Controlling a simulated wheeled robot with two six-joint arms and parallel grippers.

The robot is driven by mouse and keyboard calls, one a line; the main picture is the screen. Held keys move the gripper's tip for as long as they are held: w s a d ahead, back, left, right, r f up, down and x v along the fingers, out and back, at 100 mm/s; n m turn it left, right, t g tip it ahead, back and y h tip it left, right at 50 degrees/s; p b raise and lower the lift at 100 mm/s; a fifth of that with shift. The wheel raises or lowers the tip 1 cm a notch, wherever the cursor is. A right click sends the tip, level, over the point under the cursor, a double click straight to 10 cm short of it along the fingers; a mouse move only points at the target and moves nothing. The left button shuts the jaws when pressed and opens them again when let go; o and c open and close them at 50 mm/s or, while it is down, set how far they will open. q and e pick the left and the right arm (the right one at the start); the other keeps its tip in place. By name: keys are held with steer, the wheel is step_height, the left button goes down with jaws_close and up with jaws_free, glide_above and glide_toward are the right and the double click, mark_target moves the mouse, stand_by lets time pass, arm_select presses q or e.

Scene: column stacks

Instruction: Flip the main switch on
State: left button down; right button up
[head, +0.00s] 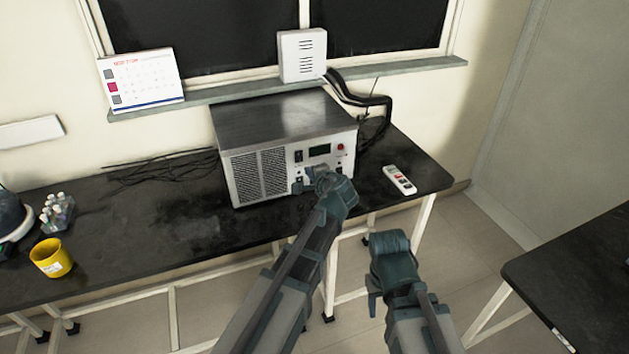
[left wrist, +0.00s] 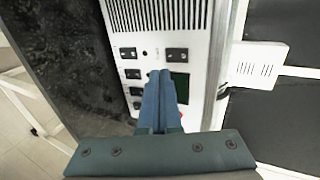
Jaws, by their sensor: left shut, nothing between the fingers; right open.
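The grey metal box (head: 285,118) stands on the black bench, its white front panel facing me. A black switch (head: 298,156) sits on the panel's upper left beside the dark green display; it also shows in the left wrist view (left wrist: 177,54). Labels are too small to read, so I cannot tell for sure that it is the main switch. My left gripper (head: 318,174) is shut and empty in front of the panel; its fingertips (left wrist: 159,76) appear over the panel's middle. Contact cannot be told. My right gripper (head: 389,252) is open and empty before the bench.
Several other black fittings (left wrist: 133,73) line the panel's lower part, and a red button (head: 340,147) is at its right. A white remote (head: 399,180) lies right of the box. A yellow mug (head: 50,258) and small bottles (head: 57,212) stand at the left.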

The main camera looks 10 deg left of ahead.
mark_target(299, 162)
arm_select(q)
steer(key=x, duration=0.3)
steer(key=r+b+x, duration=0.1)
steer(key=x, duration=0.2)
steer(key=shift+w+a+f, duration=0.1)
steer(key=shift+w+a, duration=0.2)
steer(key=shift+w, duration=0.2)
steer(key=shift+w+a+f, duration=0.2)
steer(key=shift+w+f, duration=0.05)
steer(key=shift+s+d+r, duration=0.1)
steer(key=shift+s+r, duration=0.05)
steer(key=shift+r, duration=0.1)
steer(key=shift+r+p, duration=0.75)
steer(key=shift+r, duration=0.05)
